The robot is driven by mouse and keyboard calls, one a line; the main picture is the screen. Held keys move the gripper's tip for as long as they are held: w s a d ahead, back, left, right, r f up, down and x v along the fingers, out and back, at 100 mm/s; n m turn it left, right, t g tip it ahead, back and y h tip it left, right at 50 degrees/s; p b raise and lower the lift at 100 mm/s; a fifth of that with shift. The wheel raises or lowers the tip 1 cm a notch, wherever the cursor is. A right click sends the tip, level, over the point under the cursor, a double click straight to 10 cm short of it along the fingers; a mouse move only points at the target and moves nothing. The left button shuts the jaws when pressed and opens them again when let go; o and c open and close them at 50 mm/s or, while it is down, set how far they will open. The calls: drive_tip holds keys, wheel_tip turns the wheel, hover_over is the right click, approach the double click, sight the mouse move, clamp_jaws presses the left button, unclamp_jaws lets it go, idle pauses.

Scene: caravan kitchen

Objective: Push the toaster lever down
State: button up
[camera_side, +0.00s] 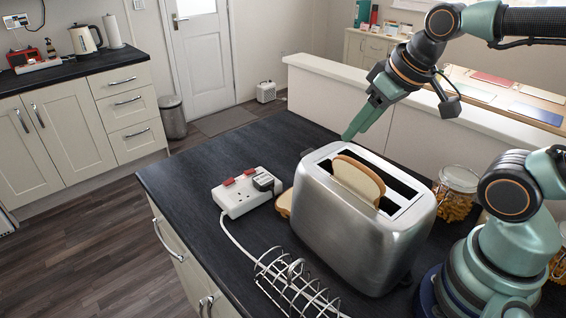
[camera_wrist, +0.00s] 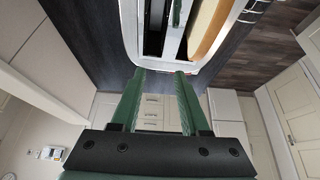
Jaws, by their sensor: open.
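The silver toaster (camera_side: 345,235) stands on the dark worktop, with a slice of bread (camera_side: 358,182) sticking up from one slot; the other slot looks empty. A small dark piece (camera_side: 307,153) at the toaster's left end looks like the lever, up near the top rim. My gripper (camera_side: 348,136) points down at the toaster's far left top edge; I cannot tell whether it touches. In the wrist view the green fingers (camera_wrist: 161,73) are apart with nothing between them, close to the toaster's end rim (camera_wrist: 150,62). The lever is not clear there.
A white socket block (camera_side: 240,196) with red switches and a black plug lies left of the toaster. Another bread slice (camera_side: 284,205) lies against the toaster. A wire rack (camera_side: 290,285) stands in front. A pasta jar (camera_side: 456,195) stands at the right. The worktop's far left is clear.

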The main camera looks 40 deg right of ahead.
idle(0.3)
clamp_jaws()
drive_tip(key=g, duration=0.6)
hover_over(307, 151)
drive_tip(key=shift+w+m+g, duration=0.3)
drive_tip(key=shift+w+g, duration=0.1)
drive_tip(key=shift+w, duration=0.15)
drive_tip(key=shift+s+f, duration=0.2)
drive_tip(key=shift+f, duration=1.6)
drive_tip(key=shift+s+f, duration=0.15)
drive_tip(key=shift+f, duration=1.6)
